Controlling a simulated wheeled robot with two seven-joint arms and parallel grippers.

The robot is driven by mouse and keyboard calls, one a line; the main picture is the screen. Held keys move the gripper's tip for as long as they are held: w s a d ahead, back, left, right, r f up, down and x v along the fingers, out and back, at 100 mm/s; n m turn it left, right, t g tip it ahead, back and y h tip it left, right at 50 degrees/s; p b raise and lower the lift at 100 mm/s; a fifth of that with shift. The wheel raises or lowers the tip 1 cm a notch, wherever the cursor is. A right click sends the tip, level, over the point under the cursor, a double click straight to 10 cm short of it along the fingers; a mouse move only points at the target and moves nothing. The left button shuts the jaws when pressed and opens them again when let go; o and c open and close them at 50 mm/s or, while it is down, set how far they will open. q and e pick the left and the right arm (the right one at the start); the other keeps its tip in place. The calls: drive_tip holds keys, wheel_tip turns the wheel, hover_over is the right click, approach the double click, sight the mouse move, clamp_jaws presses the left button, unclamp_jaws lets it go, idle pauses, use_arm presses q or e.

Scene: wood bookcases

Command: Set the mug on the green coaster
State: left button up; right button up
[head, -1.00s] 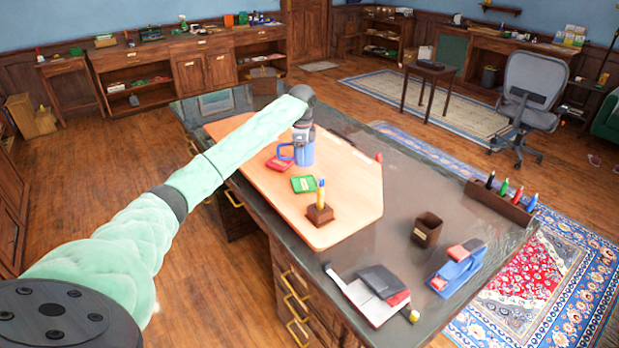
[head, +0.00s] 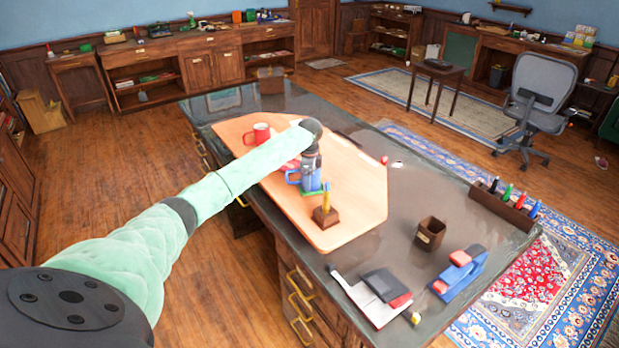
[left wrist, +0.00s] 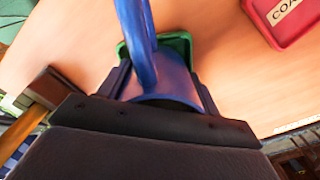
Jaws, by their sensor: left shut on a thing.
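The blue mug (head: 311,181) is upright over the green coaster (head: 326,189), whose edge shows at the mug's base. My left gripper (head: 311,160) is shut on the mug from above. In the left wrist view the mug (left wrist: 163,82) is between the fingers (left wrist: 165,92), its handle pointing up the picture. The green coaster (left wrist: 182,42) shows around it, mostly hidden by the mug. I cannot tell whether the mug's base touches the coaster. My right gripper is not in view.
A red mug (head: 260,132) and a red coaster (left wrist: 285,22) are on the same light board (head: 350,215).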

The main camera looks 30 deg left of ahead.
use_arm(q)
drive_tip(key=shift+s+f, duration=0.1)
drive_tip(key=shift+f, duration=0.15)
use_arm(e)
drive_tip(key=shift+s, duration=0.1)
use_arm(q)
drive_tip(key=o, duration=1.2)
drive_tip(key=shift+d+f, duration=0.1)
drive_tip(key=shift+f, duration=0.05)
drive_tip(key=shift+c, duration=0.2)
drive_tip(key=shift+s, duration=0.1)
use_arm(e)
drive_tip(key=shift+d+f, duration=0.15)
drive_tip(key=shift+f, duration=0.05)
use_arm(q)
drive_tip(key=shift+f, duration=0.15)
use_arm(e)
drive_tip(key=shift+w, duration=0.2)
use_arm(q)
drive_tip(key=shift+r, duration=0.35)
wheel_tip(320, 180, up, 13)
drive_tip(key=b, duration=0.3)
drive_tip(key=shift+f, duration=0.2)
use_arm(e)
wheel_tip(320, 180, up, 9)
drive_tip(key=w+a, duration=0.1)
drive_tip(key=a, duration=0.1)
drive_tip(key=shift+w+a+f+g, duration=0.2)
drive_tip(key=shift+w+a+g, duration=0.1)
